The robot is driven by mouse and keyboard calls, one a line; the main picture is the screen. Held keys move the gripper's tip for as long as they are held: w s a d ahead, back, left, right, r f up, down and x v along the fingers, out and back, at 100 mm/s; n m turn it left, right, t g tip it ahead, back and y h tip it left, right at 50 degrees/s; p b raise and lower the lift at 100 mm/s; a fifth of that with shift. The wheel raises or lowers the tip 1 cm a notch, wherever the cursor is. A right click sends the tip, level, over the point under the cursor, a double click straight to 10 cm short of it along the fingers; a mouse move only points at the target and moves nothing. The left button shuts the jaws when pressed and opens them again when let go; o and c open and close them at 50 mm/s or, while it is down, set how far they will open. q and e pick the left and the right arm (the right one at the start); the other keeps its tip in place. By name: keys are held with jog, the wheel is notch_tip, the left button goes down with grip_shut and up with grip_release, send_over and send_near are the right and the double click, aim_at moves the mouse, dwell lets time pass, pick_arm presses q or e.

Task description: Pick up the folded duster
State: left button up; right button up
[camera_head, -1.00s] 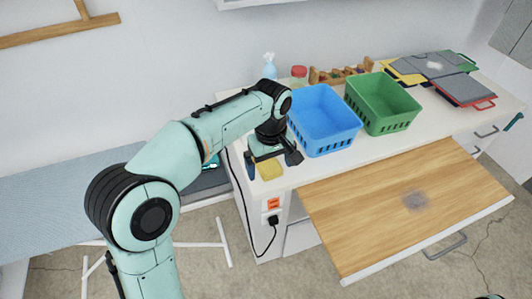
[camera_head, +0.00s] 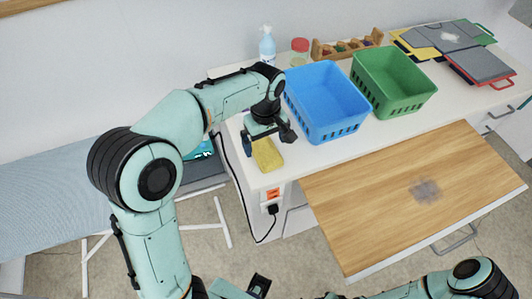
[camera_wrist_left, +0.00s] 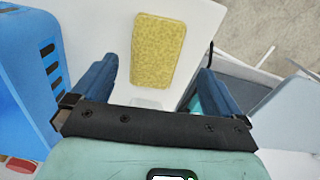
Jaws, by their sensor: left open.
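The folded duster (camera_head: 267,155) is a flat yellow rectangle lying on the white counter near its front left corner. It also shows whole in the left wrist view (camera_wrist_left: 158,48), ahead of the fingers. My left gripper (camera_head: 268,141) is open and empty, above the counter at the duster's back end. In the left wrist view my left gripper (camera_wrist_left: 157,82) has its two blue fingers wide apart, one to each side of the duster's line. My right arm shows along the bottom edge of the head view; a dark part there (camera_head: 259,285) may be its gripper.
A blue basket (camera_head: 325,100) stands right of my left gripper, with a green basket (camera_head: 393,82) beyond it. A spray bottle (camera_head: 267,45) and red-lidded jar (camera_head: 300,50) stand behind. A wooden pull-out board (camera_head: 400,200) juts forward. An ironing board (camera_head: 60,190) is at left.

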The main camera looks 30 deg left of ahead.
aim_at(268, 153)
pick_arm(q)
jog(key=shift+w+d+f, duration=0.1)
jog(key=shift+w+f, duration=0.05)
jog(key=shift+f, duration=1.25)
jog(key=shift+w+d+f, duration=0.1)
jog(key=shift+w+f, duration=0.05)
jog(key=shift+f, duration=1.2)
jog(key=c, duration=1.1)
